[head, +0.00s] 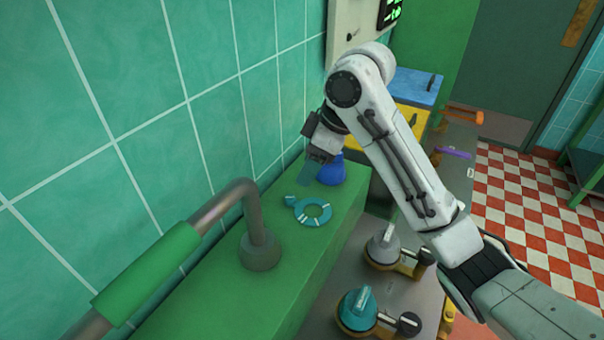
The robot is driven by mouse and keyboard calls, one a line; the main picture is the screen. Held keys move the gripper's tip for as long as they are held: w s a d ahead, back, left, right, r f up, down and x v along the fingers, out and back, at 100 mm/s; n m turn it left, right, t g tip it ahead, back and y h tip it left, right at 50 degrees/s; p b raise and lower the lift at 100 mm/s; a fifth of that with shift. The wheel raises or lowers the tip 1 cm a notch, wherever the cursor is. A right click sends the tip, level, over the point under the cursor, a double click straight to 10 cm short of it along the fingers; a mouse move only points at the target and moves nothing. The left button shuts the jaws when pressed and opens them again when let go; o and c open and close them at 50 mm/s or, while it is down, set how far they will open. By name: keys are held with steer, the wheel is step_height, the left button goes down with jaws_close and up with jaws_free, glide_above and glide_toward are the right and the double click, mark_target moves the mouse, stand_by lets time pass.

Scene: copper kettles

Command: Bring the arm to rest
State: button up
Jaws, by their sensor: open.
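My white arm (395,150) is raised and bent, crossing the right half of the head view. Its upper link slopes up to an elbow joint, and the wrist hangs down on the left. My gripper (308,172) points down above the green ledge by the tiled wall, with its jaws open. A blue rounded object (332,172) stands right beside and partly behind the gripper. I cannot tell whether they touch. I see nothing held; the fingertips are small and hard to make out.
A teal ring with a tab (313,212) lies on the green ledge (290,275). A bent pipe (258,245) rises from the ledge. Grey-topped (383,248) and teal-topped (357,308) items stand on the lower counter. Blue (418,85) and yellow boxes are behind. Checkered floor (530,215) is open at right.

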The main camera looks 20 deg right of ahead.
steer(key=shift+s+d+r, duration=0.15)
steer(key=shift+s+r, duration=0.05)
steer(key=shift+r, duration=0.4)
